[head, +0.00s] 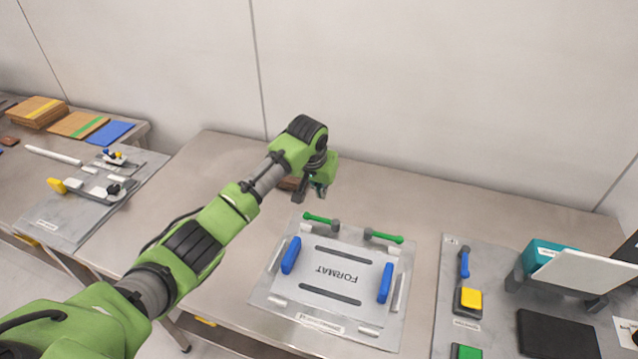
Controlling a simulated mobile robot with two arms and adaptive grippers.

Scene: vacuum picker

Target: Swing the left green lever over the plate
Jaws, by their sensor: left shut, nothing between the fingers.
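The left green lever (321,219) lies at the back left edge of the plate, pointing left from its dark pivot. The plate (336,272), marked FORMAT, lies flat in a grey fixture on the table, with blue handles (291,255) at its left and right sides. The right green lever (384,236) points right at the back right edge. My left gripper (320,190) is shut and empty, above the table behind the left lever and apart from it. My right gripper is not in view.
A brown object (289,184) is partly hidden behind my left arm. The table behind the fixture is mostly clear, up to the wall.

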